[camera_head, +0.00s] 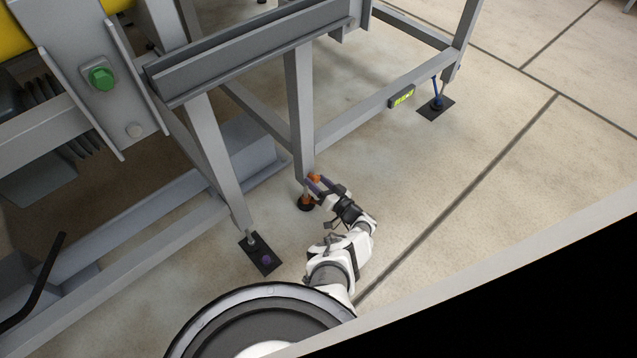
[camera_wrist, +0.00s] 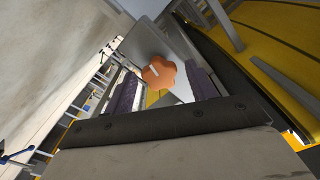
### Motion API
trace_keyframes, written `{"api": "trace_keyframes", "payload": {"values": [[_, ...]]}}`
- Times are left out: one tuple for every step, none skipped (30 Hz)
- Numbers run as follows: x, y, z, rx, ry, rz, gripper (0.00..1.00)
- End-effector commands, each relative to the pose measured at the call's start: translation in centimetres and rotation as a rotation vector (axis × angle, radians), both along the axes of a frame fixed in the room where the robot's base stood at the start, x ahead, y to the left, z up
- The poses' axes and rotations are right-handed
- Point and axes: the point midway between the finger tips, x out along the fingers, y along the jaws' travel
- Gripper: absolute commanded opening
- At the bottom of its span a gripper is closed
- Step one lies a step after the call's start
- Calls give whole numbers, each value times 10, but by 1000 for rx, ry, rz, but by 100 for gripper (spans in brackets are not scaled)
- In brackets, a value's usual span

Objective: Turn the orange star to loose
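In the wrist view the fingers stand apart on either side of the star, with a gap visible at each side. Whether the star lies fully between the fingertips or just beyond them is hard to tell.
The grey frame leg (camera_head: 299,110) rises right behind the star. Another leg stands on a black floor plate (camera_head: 261,254) to the left. A small yellow-green display (camera_head: 402,96) is on the lower beam. The floor (camera_head: 440,170) to the right is clear.

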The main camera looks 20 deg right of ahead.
Motion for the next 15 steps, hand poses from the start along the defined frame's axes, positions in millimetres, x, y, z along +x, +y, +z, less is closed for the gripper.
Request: {"api": "trace_keyframes", "payload": {"values": [[0,0,0,0,0,0,56],[0,0,0,0,0,0,56],[0,0,0,1,0,0,56],[-1,0,0,1,0,0,56],[-1,0,0,1,0,0,56],[-2,-1,0,1,0,0,56],[-3,-1,0,1,1,-1,56],[-5,-2,0,0,2,0,56],[-9,-3,1,0,2,0,56],[-13,-5,1,0,2,0,56],[-17,-7,2,0,2,-1,56],[-24,-9,3,0,2,-3,56],[-30,-11,3,2,1,-3,56],[-36,-14,3,2,1,-4,56],[-45,-17,3,2,3,-5,56]]}}
